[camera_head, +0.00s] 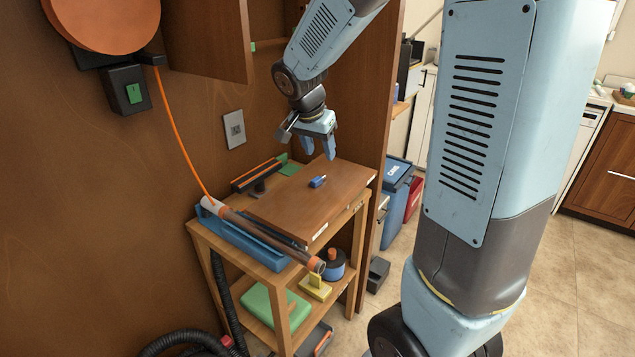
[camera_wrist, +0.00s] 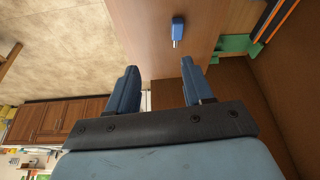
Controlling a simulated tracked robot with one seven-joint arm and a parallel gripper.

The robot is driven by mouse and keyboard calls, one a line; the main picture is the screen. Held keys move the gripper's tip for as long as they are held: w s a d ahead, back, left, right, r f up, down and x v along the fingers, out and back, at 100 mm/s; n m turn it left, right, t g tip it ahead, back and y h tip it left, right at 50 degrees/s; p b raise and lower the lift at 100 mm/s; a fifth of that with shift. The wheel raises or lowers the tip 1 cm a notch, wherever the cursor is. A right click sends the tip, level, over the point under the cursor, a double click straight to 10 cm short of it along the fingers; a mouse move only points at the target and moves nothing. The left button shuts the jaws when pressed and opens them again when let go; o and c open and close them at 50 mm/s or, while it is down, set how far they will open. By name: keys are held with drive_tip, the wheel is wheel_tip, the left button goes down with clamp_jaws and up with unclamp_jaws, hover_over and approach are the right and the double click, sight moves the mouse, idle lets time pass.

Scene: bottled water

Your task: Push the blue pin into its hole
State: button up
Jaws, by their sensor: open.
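The blue pin (camera_head: 317,181) lies on the brown wooden board on top of the small wooden stand. In the wrist view the blue pin (camera_wrist: 178,31) has a pale metal tip and lies beyond my fingertips, between their lines. My gripper (camera_head: 320,157) is above the board, pointing down, a little above and apart from the pin. In the wrist view my gripper (camera_wrist: 160,74) is open with nothing between its fingers. I cannot make out the hole in either view.
The brown board (camera_head: 283,213) covers much of the stand's top. A blue holder (camera_head: 240,241) with a tube (camera_head: 275,243) lies along its left side. A black and orange bar (camera_head: 256,174) lies behind. A tall wooden panel (camera_head: 382,100) stands at the right. An orange cord (camera_head: 176,120) hangs at the left.

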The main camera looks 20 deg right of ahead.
sight(317, 178)
drive_tip(key=shift+m, duration=0.9)
drive_tip(key=w+f, duration=0.2)
drive_tip(key=w+a+f, duration=0.1)
drive_tip(key=w+f, duration=0.1)
drive_tip(key=shift+f, duration=0.3)
drive_tip(key=shift+s+x, duration=0.1)
drive_tip(key=shift+x, duration=1.65)
drive_tip(key=shift+s+x, duration=0.15)
drive_tip(key=shift+x, duration=1.6)
drive_tip(key=shift+f+h, duration=0.1)
drive_tip(key=shift+h, duration=0.2)
drive_tip(key=shift+c, duration=0.4)
clamp_jaws()
